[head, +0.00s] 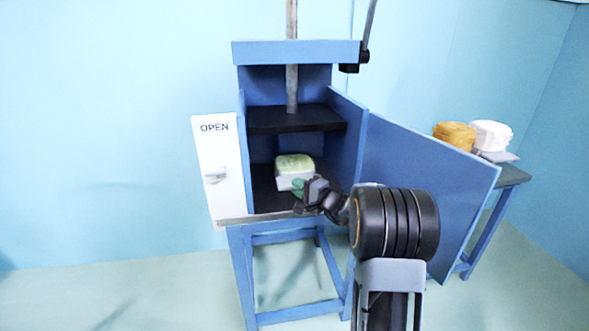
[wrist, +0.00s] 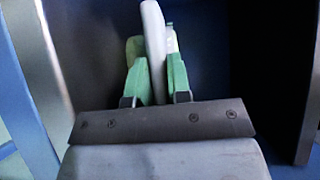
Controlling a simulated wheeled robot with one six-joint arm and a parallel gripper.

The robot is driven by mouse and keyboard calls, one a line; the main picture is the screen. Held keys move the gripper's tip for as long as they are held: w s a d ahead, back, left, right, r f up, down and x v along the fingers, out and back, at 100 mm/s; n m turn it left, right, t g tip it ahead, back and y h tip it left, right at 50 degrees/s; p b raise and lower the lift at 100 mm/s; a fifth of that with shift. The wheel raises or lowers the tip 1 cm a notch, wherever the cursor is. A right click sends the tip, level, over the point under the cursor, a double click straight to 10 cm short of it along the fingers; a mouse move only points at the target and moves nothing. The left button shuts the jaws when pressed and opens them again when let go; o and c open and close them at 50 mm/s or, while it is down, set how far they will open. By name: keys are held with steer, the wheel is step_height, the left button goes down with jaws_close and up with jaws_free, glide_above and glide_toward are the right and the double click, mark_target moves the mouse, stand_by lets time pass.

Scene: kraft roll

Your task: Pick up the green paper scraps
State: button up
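The green paper scraps (head: 294,162) form a rounded green and white bundle inside the blue press. A white tray-like piece (head: 290,183) shows directly under and in front of them. My gripper (head: 301,186) reaches in through the open front at the low front edge of this bundle. In the wrist view, my gripper's green fingers (wrist: 157,66) lie close against both sides of a pale slab (wrist: 153,35), which looks like the edge of that white piece. Pale green also shows behind the fingertips; I cannot tell if it is scraps. The bundle's underside is hidden.
The blue press (head: 297,52) has a black plate (head: 296,119) above the bundle. Its blue door (head: 423,190) is swung open to the right, near my arm. A white panel marked OPEN (head: 211,160) is at the left. A side table (head: 511,174) holds yellow (head: 454,137) and white (head: 491,134) bundles.

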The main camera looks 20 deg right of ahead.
jaws_close()
steer(key=shift+r, duration=0.15)
